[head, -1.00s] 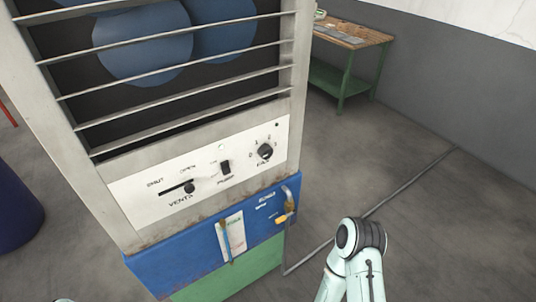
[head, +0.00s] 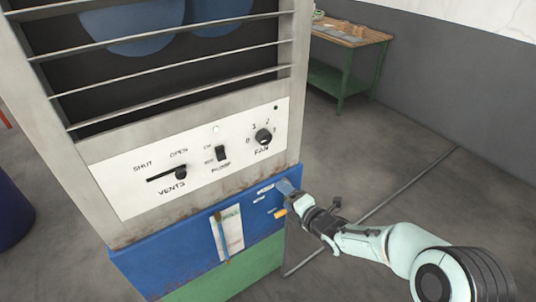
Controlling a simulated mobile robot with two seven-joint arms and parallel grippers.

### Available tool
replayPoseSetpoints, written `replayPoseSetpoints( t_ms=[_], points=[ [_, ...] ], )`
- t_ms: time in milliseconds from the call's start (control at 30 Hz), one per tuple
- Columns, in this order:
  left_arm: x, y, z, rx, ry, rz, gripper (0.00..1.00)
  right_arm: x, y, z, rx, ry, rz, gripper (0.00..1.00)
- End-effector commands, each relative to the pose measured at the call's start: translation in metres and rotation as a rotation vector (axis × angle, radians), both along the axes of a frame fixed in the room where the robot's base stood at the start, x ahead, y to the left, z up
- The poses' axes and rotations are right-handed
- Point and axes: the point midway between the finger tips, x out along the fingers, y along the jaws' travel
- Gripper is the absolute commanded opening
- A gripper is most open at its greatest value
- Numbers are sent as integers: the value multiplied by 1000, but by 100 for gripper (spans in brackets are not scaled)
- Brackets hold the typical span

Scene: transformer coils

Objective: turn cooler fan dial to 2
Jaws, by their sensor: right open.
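The cooler's fan dial (head: 263,136) is a round black knob on the right of the white control panel (head: 130,197), above the word FAN. The marks 0, 1 and 2 show around it; its pointer is too small to read surely. My right gripper (head: 286,188) is open and empty, below and a little right of the dial, in front of the blue lower panel's right end. It is apart from the dial; whether it touches the blue panel I cannot tell. My left gripper is not in view.
A vents slider (head: 180,172) and a pump switch (head: 222,153) sit left of the dial. A tag (head: 232,230) hangs on the blue panel (head: 165,262). A green workbench (head: 343,77) stands behind at the right. The floor right of the cooler is mostly clear.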

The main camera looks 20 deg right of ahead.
Motion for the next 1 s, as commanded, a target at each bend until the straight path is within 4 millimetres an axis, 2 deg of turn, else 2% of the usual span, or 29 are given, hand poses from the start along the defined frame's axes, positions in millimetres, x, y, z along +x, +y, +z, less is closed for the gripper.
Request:
replayPoseSetpoints(
  t_ms=[33, 100, 200, 267, 467, 800, 1000],
  points=[
    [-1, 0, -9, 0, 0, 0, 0, 3, -5, 34, -120, -118, 38, 74],
    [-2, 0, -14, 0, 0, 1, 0, 2, -10, 72, -274, -243, 77, 74],
    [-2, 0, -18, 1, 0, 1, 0, -1, -16, 106, -420, -356, 102, 74],
    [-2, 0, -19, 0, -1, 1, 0, -2, -17, 117, -469, -392, 108, 74],
    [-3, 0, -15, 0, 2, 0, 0, 14, -13, 123, -499, -409, 114, 74],
    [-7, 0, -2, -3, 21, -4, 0, 82, 6, 123, -496, -406, 113, 74],
    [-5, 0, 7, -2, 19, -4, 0, 112, 13, 123, -496, -406, 111, 74]
  ],
)
